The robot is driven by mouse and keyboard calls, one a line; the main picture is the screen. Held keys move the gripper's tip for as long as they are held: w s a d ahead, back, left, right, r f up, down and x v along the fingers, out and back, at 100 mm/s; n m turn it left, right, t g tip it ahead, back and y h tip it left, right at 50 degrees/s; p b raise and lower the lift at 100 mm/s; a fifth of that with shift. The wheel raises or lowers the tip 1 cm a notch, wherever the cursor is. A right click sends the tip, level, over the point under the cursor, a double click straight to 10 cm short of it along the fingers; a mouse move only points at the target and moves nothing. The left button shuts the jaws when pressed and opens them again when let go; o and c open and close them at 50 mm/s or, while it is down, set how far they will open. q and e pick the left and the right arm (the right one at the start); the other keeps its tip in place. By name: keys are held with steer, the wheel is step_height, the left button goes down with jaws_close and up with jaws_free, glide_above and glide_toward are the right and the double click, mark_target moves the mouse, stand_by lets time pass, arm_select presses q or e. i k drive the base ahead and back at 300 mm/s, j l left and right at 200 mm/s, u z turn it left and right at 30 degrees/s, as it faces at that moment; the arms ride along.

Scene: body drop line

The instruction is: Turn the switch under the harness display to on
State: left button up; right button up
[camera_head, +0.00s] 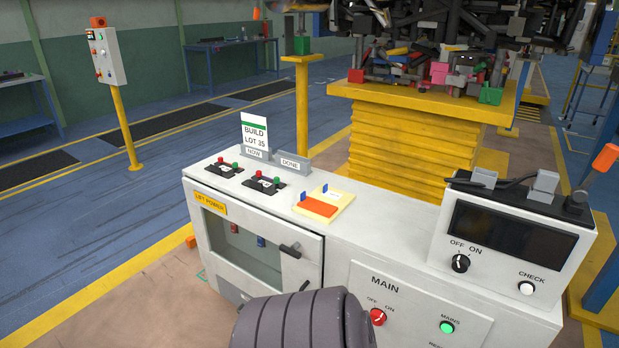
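A grey-white box with a dark, blank display (508,238) stands on the right end of the white bench. Below the display is a small black rotary switch (461,263) under the labels OFF and ON. Which label its white mark points at is too small to tell for sure. A white CHECK button (526,288) sits to its right. Neither of my grippers is in view. A dark grey ribbed cylinder at the bottom middle seems to be part of my own arm; it is well left of the switch.
The white bench (385,232) also carries a MAIN panel with a red OFF/ON knob (377,317) and a green button (447,327). An orange and yellow block (323,205) and red-green button sets lie on top. A cable and grey connector (542,185) rest on the display box.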

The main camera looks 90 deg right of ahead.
mark_target(459, 264)
steer(key=z, duration=3.95)
